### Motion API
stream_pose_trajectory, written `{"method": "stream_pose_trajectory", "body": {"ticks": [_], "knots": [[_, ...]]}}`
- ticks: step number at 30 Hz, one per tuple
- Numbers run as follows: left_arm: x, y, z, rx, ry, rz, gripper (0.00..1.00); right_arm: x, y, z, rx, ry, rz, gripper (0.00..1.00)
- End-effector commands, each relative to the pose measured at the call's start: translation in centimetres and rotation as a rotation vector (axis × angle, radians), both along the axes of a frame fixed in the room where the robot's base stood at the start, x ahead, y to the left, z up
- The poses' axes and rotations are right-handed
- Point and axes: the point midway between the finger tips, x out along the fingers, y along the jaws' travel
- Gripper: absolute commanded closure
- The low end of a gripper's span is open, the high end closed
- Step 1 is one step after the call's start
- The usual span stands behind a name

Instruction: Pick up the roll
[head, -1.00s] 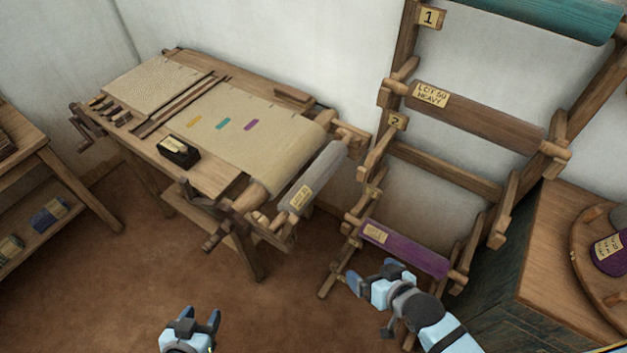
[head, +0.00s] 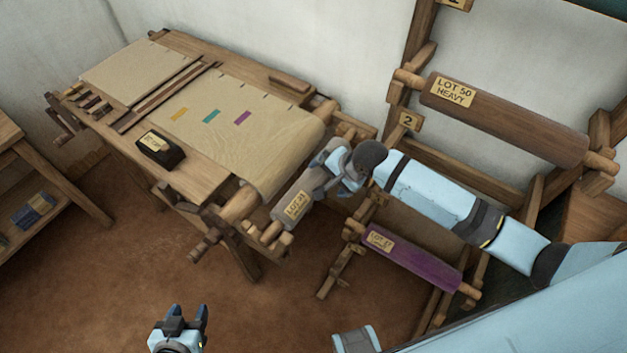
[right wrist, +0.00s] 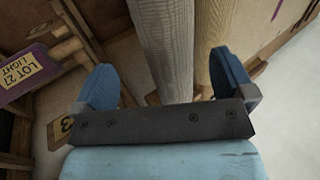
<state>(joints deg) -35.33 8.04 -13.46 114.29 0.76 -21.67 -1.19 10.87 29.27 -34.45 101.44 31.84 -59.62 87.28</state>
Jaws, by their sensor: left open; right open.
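A grey roll (head: 292,207) with a paper label lies at the near right end of the loom table; its far part is hidden behind my right gripper. My right gripper (head: 330,168) is open over the roll. In the right wrist view, the grey roll (right wrist: 166,42) runs between the two spread blue fingers of my right gripper (right wrist: 167,80), neither visibly pressing on it. A brown roll (head: 500,120) labelled "LOT 50 HEAVY" and a purple roll (head: 415,260) sit on the wall rack. My left gripper (head: 188,318) is open and empty, low over the floor.
The loom table (head: 195,188) holds cream cloth (head: 265,150) with three coloured marks and a dark labelled box (head: 160,149). Wooden rack posts stand close right of the loom. A shelf (head: 75,180) stands at the left. The floor between is clear.

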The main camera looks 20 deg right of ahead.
Motion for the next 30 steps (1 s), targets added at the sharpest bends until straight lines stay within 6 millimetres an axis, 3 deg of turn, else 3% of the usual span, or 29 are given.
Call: {"method": "stream_pose_trajectory", "body": {"ticks": [18, 27, 30], "knots": [[0.1, 0.0, 0.0, 0.001, -0.002, 0.0, 0.47, 3.4, 3.0, -5.5, -0.002, -0.002, 0.001, 0.0], [0.1, 0.0, 0.0, 0.001, -0.002, 0.0, 0.47, 3.6, 3.2, -6.0, -0.001, -0.003, 0.001, 0.0], [0.1, 0.0, 0.0, 0.001, -0.002, 0.0, 0.47, 3.6, 3.2, -6.0, -0.001, -0.003, 0.001, 0.21]]}}
